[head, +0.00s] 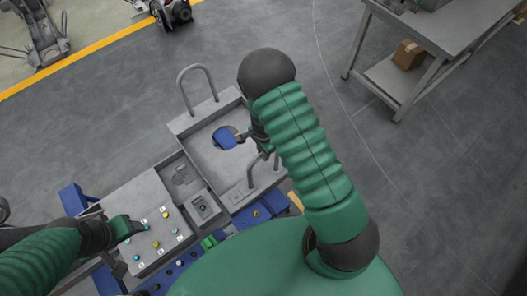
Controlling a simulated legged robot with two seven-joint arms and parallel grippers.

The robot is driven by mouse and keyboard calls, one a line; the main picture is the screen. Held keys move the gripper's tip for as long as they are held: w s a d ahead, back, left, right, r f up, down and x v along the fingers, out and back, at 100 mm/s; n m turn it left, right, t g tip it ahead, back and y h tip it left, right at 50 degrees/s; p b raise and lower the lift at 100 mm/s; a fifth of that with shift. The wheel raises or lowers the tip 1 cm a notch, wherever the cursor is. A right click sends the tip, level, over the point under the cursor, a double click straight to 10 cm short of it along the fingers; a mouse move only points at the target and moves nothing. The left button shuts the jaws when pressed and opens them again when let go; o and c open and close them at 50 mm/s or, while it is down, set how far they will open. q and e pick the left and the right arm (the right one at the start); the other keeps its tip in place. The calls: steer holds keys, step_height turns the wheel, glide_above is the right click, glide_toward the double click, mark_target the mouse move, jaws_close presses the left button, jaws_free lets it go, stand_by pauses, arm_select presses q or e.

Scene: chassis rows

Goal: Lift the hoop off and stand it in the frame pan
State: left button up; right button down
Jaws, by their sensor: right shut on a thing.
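The frame pan (206,128) is a shallow grey tray with a raised rim and a grey U-shaped handle at each end. A small blue rounded piece (225,138), which looks like the hoop, shows over the pan floor. My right gripper (244,136) reaches over the pan from the right and is shut on this blue piece. Whether the piece touches the pan floor cannot be told. My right forearm hides part of the pan's right side. My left gripper (134,227) is over a grey panel of coloured buttons (160,240); its jaw opening is not clear.
The far handle (196,82) and near handle (263,168) stand up from the pan's ends. Small grey compartments (190,183) lie between pan and panel. A blue rail (255,213) runs along the near side. A grey table (440,35) stands at upper right; the floor between is clear.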

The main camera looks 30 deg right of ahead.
steer(key=shift+a, duration=0.1)
steer(key=shift+w+r+p, duration=0.1)
steer(key=shift+r+p, duration=0.7)
steer(key=shift+r, duration=0.05)
steer(key=shift+r+p, duration=1.7)
steer(key=shift+r, duration=0.4)
steer(key=shift+f, duration=0.1)
